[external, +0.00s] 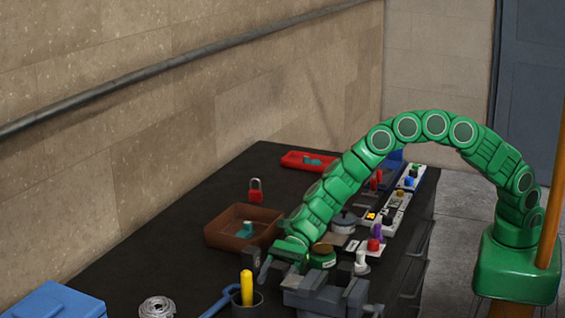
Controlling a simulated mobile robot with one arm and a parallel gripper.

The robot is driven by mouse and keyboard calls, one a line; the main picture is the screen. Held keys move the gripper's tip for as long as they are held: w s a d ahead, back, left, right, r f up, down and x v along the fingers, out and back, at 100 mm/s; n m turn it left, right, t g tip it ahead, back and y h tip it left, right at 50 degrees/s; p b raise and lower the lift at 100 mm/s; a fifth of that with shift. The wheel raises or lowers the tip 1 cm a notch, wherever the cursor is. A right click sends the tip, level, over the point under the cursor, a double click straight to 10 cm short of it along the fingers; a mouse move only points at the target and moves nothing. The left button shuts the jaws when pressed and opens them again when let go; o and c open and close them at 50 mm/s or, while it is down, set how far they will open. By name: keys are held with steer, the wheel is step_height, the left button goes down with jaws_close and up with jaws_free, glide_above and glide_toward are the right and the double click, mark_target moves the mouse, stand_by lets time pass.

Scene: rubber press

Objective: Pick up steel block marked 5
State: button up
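My green arm reaches from the right over the dark bench, and my gripper (278,264) is low near the bench's front, just behind a grey vise-like fixture (326,294). Whether its fingers are apart or closed is not clear at this size. No number 5 can be read on any object, so I cannot tell which thing is the steel block marked 5. It may be hidden by the arm or among the grey pieces around my gripper.
A brown tray (222,228) holding a teal piece (245,229) and a red padlock (256,191) are left of the arm. A red tray (296,161) is farther back. A dark cup (246,309) with a yellow-handled tool (247,286) and a blue box (55,301) are in front.

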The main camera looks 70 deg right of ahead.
jaws_close()
steer(key=shift+r, duration=0.1)
stand_by(0.3)
